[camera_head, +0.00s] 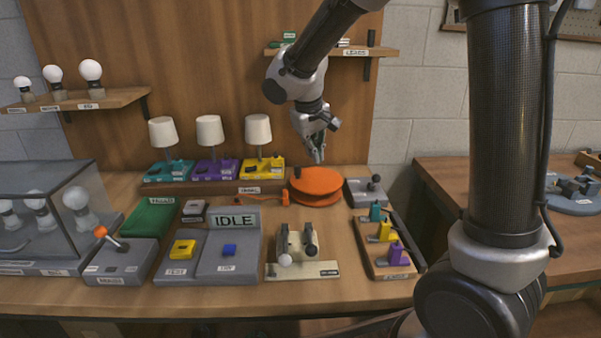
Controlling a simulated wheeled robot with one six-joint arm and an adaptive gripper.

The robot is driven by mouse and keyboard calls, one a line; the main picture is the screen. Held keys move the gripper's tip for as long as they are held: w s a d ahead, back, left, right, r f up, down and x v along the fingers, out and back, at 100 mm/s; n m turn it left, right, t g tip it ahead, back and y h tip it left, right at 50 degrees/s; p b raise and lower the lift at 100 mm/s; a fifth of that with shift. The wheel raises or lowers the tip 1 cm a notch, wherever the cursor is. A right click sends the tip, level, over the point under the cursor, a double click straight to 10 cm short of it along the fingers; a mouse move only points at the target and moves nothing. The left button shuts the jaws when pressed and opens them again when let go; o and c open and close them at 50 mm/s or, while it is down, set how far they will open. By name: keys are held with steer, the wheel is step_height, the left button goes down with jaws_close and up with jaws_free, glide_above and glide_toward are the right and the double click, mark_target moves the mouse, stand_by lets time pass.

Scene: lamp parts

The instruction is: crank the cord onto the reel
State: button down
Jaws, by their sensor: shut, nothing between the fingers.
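The orange reel (318,181) lies flat near the back of the table, with two round flanges one above the other. A small dark upright peg (297,173) shows at its left edge; I cannot tell for sure that it is the crank handle. A thin orange cord (258,200) runs along the table to the left of the reel, with a small orange end piece (285,197) close to it. My gripper (319,160) points down just above the back of the reel, shut and empty. I cannot tell how much cord is on the reel.
Three lamps (210,133) stand on coloured bases behind left. A grey joystick box (374,190) and a tray of coloured parts (388,240) are right of the reel. A beige fixture (301,270) and a panel reading IDLE (232,220) stand in front.

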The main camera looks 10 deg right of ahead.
steer(key=a+f+m+t+y, duration=0.1)
steer(key=a+f+m+y, duration=0.1)
steer(key=a+m, duration=0.15)
steer(key=m, duration=0.2)
glide_toward(298, 181)
steer(key=shift+n, duration=0.25)
steer(key=s+f, duration=0.1)
steer(key=f, duration=0.1)
steer(key=s+f, duration=0.2)
steer(key=shift+s+a, duration=0.2)
steer(key=w, duration=0.3)
steer(key=shift+w+d+f, duration=0.1)
steer(key=shift+d+f, duration=0.1)
steer(key=shift+f, duration=0.1)
steer(key=shift+w, duration=0.5)
steer(key=shift+w+a+m+h, duration=0.1)
steer(key=shift+w+m+h, duration=0.35)
steer(key=shift+m, duration=0.15)
